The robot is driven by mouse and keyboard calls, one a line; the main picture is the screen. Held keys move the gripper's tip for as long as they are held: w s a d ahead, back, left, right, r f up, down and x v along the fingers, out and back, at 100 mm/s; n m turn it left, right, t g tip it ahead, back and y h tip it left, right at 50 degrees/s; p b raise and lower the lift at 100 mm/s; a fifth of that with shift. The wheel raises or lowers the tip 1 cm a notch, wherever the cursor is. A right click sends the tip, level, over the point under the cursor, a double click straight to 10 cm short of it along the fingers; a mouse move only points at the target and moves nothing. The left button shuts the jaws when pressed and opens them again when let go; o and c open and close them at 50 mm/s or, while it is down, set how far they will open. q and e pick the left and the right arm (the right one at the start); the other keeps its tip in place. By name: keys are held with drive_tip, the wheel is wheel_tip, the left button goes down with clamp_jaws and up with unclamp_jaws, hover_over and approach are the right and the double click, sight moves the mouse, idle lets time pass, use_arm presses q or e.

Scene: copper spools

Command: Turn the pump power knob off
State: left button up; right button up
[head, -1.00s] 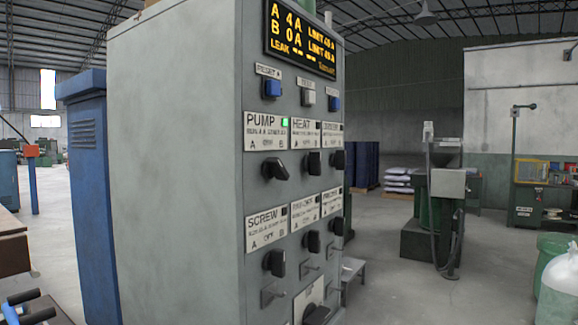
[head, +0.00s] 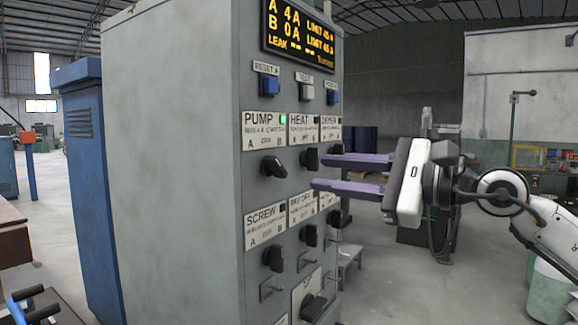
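The pump power knob (head: 273,166) is a black rotary knob on the front of the grey control cabinet, under the label PUMP (head: 264,130). A small green light (head: 283,119) glows on that label. The knob's handle is turned off vertical, tilted toward the A side. My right gripper (head: 318,172) is open and empty, its two purple fingers pointing left at the cabinet front. It is to the right of the pump knob, apart from it, and overlaps the right column of controls in the view. My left gripper is not in view.
The grey cabinet (head: 172,160) carries other black knobs, including the heat knob (head: 308,158) and the screw knob (head: 274,258). Its lit display (head: 300,38) is at the top. A blue cabinet (head: 92,190) stands to the left.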

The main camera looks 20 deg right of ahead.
sight(282, 168)
drive_tip(key=p+x, duration=0.2)
drive_tip(key=x, duration=0.7)
drive_tip(key=shift+p, duration=0.4)
drive_tip(key=shift+a, duration=0.1)
clamp_jaws()
